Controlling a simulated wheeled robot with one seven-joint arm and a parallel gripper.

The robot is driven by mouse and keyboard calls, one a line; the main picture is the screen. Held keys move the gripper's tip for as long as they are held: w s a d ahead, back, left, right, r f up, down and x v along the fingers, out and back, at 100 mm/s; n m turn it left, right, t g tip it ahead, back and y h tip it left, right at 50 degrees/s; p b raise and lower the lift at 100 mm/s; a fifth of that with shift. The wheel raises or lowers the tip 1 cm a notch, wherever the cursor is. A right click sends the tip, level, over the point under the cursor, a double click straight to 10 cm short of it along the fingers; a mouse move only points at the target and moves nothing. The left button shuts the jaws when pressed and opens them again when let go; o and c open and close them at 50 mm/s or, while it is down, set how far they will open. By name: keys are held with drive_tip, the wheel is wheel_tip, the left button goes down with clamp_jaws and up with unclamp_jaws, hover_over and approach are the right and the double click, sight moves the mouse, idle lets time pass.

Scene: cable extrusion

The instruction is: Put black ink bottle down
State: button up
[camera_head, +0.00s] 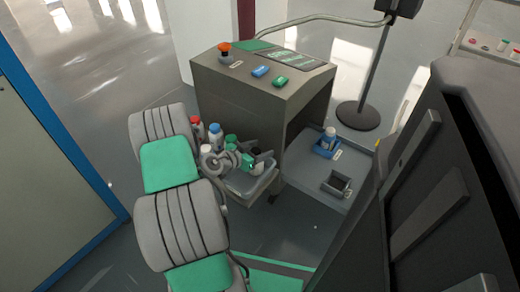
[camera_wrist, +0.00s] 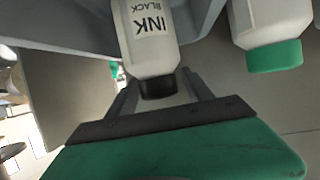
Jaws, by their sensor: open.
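The black ink bottle (camera_wrist: 150,40) is white with an "INK BLACK" label and a black cap. In the wrist view it appears upside down, cap toward my gripper (camera_wrist: 161,78). The gripper is open, with one finger on either side of the cap end. I cannot tell whether either finger touches it. In the head view the arm's end reaches the grey tray (camera_head: 240,186) of bottles on the cart's near side, and the black ink bottle is hard to pick out there.
A green-capped bottle (camera_wrist: 270,40) stands close beside the black ink bottle. Red- and blue-capped bottles (camera_head: 215,135) crowd the tray. The grey cart (camera_head: 255,95) rises behind it. To the right, a low platform (camera_head: 318,185) has a blue holder (camera_head: 326,150) with a bottle and an empty dark square holder (camera_head: 337,186).

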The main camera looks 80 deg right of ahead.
drive_tip(key=w+a+r+n+t+y+p, duration=0.1)
drive_tip(key=w+a+r+n+t+y, duration=0.2)
drive_tip(key=w+a, duration=0.95)
drive_tip(key=w+a+r+n+t+y+p, duration=0.25)
drive_tip(key=w+a+r+n, duration=0.25)
drive_tip(key=w+a, duration=0.7)
drive_tip(key=a+r+n+t+y, duration=0.1)
drive_tip(key=a+n, duration=0.4)
drive_tip(key=a, duration=0.5)
drive_tip(key=s+a+r+n+t+y, duration=0.1)
drive_tip(key=a+r+n+y, duration=0.2)
drive_tip(key=a, duration=0.6)
drive_tip(key=a+r+n+t+y, duration=0.1)
drive_tip(key=a+r+n, duration=0.3)
drive_tip(key=a+n, duration=0.4)
drive_tip(key=a+y, duration=0.1)
drive_tip(key=a, duration=0.1)
drive_tip(key=shift+s+a+r+b, duration=0.3)
drive_tip(key=shift+r+b, duration=0.05)
drive_tip(key=shift+b, duration=0.05)
drive_tip(key=shift+d+t, duration=0.1)
drive_tip(key=shift+t, duration=0.15)
